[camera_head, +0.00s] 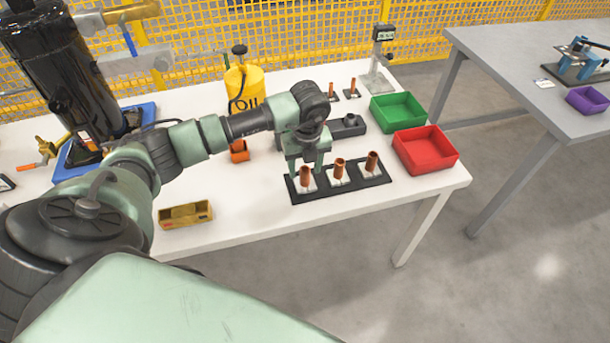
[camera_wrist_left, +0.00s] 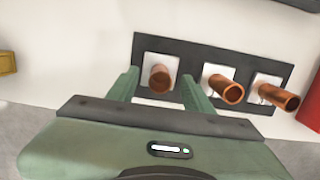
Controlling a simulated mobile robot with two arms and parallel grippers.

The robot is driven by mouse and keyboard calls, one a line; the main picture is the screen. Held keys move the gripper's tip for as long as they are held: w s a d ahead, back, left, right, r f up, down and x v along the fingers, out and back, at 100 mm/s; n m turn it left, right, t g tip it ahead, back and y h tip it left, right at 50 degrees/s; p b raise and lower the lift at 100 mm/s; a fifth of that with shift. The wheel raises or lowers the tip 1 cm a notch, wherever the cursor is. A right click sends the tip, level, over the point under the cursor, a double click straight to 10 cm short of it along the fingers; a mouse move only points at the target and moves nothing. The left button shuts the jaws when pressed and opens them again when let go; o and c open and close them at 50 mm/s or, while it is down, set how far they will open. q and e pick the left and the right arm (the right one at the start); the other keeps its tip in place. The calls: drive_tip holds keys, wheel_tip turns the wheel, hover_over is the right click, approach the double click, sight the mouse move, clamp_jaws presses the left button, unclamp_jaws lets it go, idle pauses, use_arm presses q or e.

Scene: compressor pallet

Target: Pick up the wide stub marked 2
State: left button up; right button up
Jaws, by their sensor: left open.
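Three copper stubs stand in a row on a black rack (camera_head: 339,188), each on a white label: the left stub (camera_head: 306,178), the middle stub (camera_head: 339,169) and the right stub (camera_head: 372,162). I cannot read the numbers on the labels in either view. My left gripper (camera_head: 307,170) is open over the left end of the rack. In the left wrist view the left stub (camera_wrist_left: 159,78) stands between the open fingers with a gap on each side. The middle stub (camera_wrist_left: 226,89) and right stub (camera_wrist_left: 280,97) lie to the right of the fingers. My right gripper is not in view.
A red bin (camera_head: 425,150) and a green bin (camera_head: 398,111) stand right of the rack. Two thinner copper stubs (camera_head: 352,88) stand farther back. A yellow oil can (camera_head: 243,87) stands behind my arm.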

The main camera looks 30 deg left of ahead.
use_arm(q)
drive_tip(key=shift+w+f, duration=0.1)
drive_tip(key=shift+f, duration=0.55)
clamp_jaws()
drive_tip(key=shift+r, duration=0.15)
